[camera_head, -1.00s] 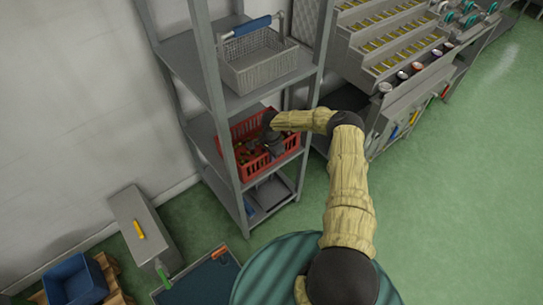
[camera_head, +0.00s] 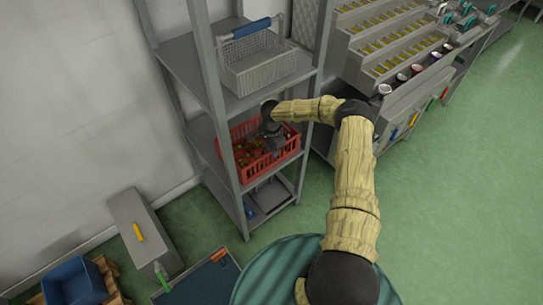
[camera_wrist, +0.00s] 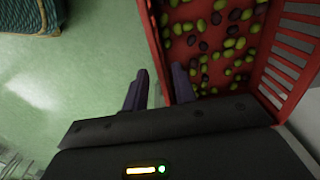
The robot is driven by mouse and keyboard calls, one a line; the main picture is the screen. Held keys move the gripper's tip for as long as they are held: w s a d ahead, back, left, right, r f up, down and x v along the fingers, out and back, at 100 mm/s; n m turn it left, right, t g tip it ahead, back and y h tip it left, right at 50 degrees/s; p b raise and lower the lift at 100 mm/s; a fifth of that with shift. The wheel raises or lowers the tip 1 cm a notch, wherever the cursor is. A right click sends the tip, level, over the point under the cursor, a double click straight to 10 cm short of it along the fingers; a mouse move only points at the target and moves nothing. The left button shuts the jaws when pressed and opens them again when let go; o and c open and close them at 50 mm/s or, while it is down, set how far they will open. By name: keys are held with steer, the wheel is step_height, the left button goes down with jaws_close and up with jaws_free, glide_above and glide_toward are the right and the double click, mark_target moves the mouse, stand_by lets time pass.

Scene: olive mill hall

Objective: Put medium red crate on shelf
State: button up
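The red crate (camera_head: 279,158), with slotted walls and green and dark olives inside, sits on the middle level of the grey shelf (camera_head: 196,132). In the wrist view the crate (camera_wrist: 288,70) fills the upper right. My gripper (camera_head: 273,133) points down at the crate's near side, and part of the crate is hidden behind it and the shelf post. In the wrist view my gripper (camera_wrist: 157,88) has its two fingers apart, one outside the crate's wall and one over its inner side. A gap shows beside the wall, so the fingers look open around it.
A wire basket (camera_head: 262,66) with a blue handle stands on the level above. A dark tray-like object (camera_head: 272,192) is below. A stepped grey rack (camera_head: 385,50) stands to the right. A grey box (camera_head: 145,232) and a blue bin (camera_head: 74,284) are on the left floor. Green floor is clear at right.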

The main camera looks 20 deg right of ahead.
steer(key=shift+r, duration=0.85)
